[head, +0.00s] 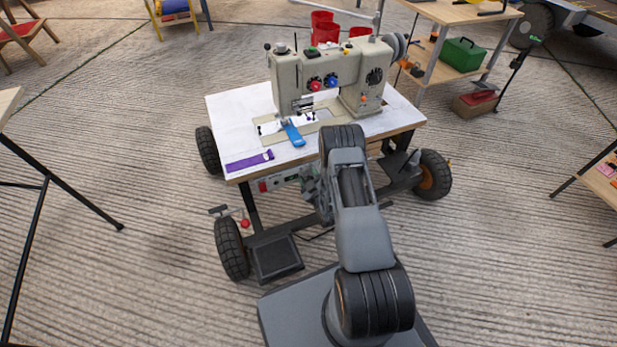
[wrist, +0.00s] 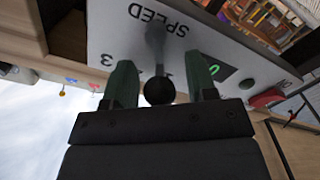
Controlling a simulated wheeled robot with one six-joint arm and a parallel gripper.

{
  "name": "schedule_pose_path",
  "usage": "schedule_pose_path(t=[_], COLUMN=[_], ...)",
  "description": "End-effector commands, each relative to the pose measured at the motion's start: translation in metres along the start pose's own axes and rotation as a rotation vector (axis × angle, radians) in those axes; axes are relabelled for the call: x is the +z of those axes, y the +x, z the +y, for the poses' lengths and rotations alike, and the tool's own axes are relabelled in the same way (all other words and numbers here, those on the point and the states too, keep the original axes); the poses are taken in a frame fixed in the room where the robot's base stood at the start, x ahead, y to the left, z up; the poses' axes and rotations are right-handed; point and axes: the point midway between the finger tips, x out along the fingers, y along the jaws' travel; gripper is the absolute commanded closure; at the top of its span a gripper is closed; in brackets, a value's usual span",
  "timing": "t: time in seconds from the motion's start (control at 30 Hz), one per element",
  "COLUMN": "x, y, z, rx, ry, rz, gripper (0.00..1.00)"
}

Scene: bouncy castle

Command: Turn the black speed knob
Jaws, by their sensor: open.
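The black speed knob (wrist: 159,91) shows in the wrist view as a round black end on a grey stem, in front of a pale panel (wrist: 105,35) printed with "SPEED" upside down. My gripper (wrist: 160,62) is open, with one green finger on each side of the knob. A gap shows between the knob and each finger, so no grip is visible. In the head view the control box (head: 290,178) hangs under the front edge of the sewing table. My arm hides part of it there, and I cannot make out the knob.
A green switch (wrist: 213,70) and a red button (wrist: 267,98) lie beside the knob on the panel side. The white table (head: 235,115) carries a sewing machine (head: 330,75) and a purple strip (head: 249,161). Rubber wheels (head: 231,248) flank the stand. Open floor lies left.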

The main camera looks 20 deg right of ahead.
Motion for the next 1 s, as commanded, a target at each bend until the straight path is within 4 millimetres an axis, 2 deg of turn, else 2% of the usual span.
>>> schedule_pose_path(t=[0.17,0.6,0.8,1.0], x=[-0.001,-0.001,0.000,0.000], y=[-0.020,-0.106,-0.129,-0.137], z=[0.001,0.001,0.000,0.000], rx=[-0.001,-0.001,-0.003,-0.002], ry=[0.000,0.003,0.001,0.000], rz=[-0.004,-0.005,-0.003,-0.001], gripper=[0.48,0.48,0.48,0.48])
